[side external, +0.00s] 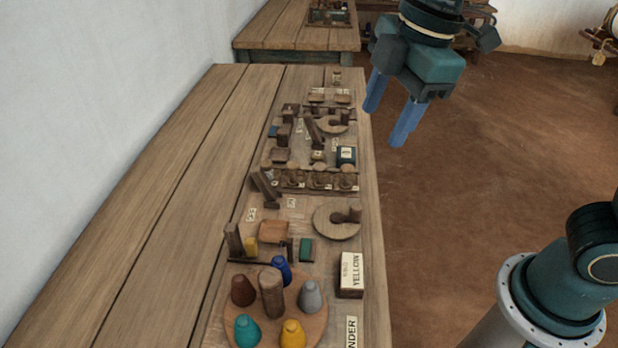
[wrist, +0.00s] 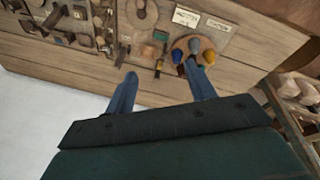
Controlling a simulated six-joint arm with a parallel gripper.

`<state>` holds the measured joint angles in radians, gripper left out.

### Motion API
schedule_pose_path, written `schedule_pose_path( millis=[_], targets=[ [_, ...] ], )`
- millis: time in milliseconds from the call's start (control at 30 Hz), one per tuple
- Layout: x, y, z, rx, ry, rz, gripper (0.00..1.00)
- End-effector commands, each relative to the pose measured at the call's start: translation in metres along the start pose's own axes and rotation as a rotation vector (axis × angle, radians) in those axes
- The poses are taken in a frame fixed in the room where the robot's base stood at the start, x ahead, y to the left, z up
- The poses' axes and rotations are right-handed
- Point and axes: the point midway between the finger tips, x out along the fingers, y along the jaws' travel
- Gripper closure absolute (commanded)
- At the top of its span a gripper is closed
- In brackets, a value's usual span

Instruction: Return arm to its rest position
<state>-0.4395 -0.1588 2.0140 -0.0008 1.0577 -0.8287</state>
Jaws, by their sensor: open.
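My gripper (side external: 391,112) is in the upper middle of the side view, raised beside the right edge of the wooden table (side external: 180,150). Its two blue fingers point down, stand apart and have nothing between them. In the wrist view my gripper (wrist: 160,85) also shows its two fingers spread, with table planks behind the gap. Part of my arm and its round base joint show at the lower right of the side view.
A board of wooden levers and dials (side external: 290,205) runs along the table. Another table (side external: 290,45) stands behind. Brown floor (side external: 480,170) is open to the right.

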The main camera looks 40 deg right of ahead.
Motion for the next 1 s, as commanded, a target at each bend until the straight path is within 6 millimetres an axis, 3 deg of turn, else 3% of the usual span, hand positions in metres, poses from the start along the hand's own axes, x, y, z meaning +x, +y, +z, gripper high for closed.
schedule_pose_path(
  millis=[200,600,800,1000],
  targets=[
    [-0.015,-0.01,0.057,0.35,0.035,0.076,0.45],
    [-0.018,-0.049,0.14,0.966,0.129,0.207,0.45],
    [-0.013,-0.065,0.162,1.171,0.171,0.25,0.45],
    [-0.01,-0.07,0.168,1.238,0.185,0.262,0.45]
  ],
)
